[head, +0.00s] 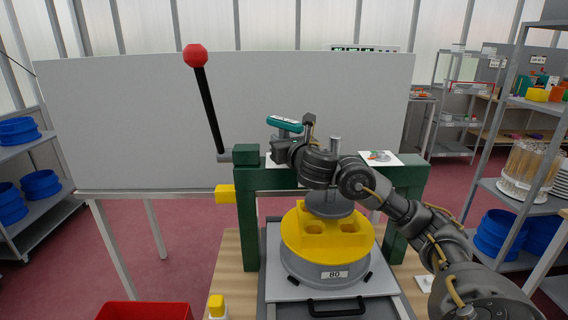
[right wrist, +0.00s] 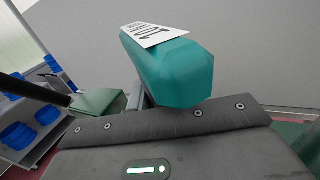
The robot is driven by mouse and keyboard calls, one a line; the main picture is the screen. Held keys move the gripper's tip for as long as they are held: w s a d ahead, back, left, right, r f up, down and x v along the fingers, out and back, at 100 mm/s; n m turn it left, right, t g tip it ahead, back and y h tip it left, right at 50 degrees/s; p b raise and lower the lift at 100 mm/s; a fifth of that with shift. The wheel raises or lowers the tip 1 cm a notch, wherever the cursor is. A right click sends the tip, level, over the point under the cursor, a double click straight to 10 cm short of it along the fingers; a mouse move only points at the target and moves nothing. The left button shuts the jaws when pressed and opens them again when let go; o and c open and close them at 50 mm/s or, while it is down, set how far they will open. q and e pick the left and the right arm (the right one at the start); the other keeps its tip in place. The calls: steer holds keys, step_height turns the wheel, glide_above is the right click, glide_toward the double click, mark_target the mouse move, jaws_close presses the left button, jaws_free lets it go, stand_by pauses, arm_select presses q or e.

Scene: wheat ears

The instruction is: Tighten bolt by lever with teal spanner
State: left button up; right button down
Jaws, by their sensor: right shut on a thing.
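The teal spanner (head: 284,124) is held by my right gripper (head: 291,138) above the green press frame (head: 270,178). In the right wrist view its thick teal end (right wrist: 178,72), with a white printed label, stands up beyond the gripper's dark edge. The jaws themselves are hidden there. The black lever (head: 208,105) with a red ball knob stands tilted at the frame's left end, left of the spanner and apart from it. A green block (head: 246,155) sits beside the lever's foot. I cannot make out the bolt. My left gripper is not in view.
A yellow die on a grey round base (head: 325,265) marked 80 stands under the press. A white card (head: 381,158) with a small object lies on the frame's right. A red bin (head: 145,311) is at the front left. Shelves stand on both sides.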

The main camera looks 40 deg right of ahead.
steer(key=shift+m+g+h+b, duration=0.3)
steer(key=shift+m+h+b, duration=0.2)
steer(key=shift+h+b, duration=0.3)
steer(key=shift+d+m+h+b, duration=0.1)
steer(key=shift+m+h+b, duration=0.2)
steer(key=shift+h, duration=0.1)
steer(key=shift+r, duration=0.1)
